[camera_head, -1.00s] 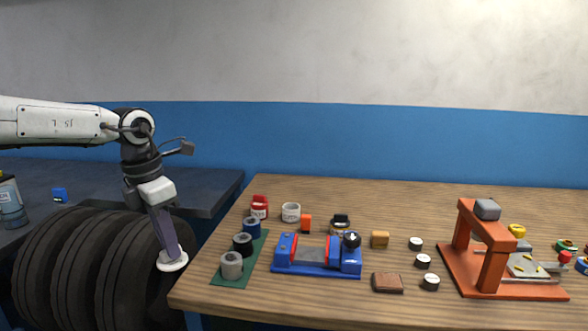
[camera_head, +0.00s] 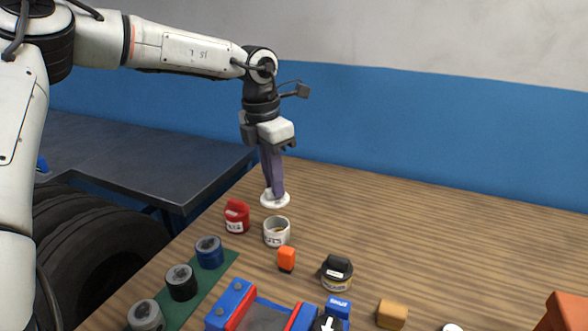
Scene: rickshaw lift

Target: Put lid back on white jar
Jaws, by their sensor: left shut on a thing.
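My left gripper (camera_head: 273,190) is shut on a round white lid (camera_head: 267,202) and points downward with it. The white jar (camera_head: 277,237) stands upright and open on the wooden table, with dark lettering on its side. In the picture the lid is just above the jar, and its near edge is close to the jar's far rim. I cannot tell the lid's exact height over the table. My right gripper is not in view.
A red jar (camera_head: 237,216) stands just left of the white jar. An orange block (camera_head: 286,259) and a black-topped jar (camera_head: 337,272) are in front. Grey, black and blue cylinders line a green mat (camera_head: 191,302). The back right table is clear.

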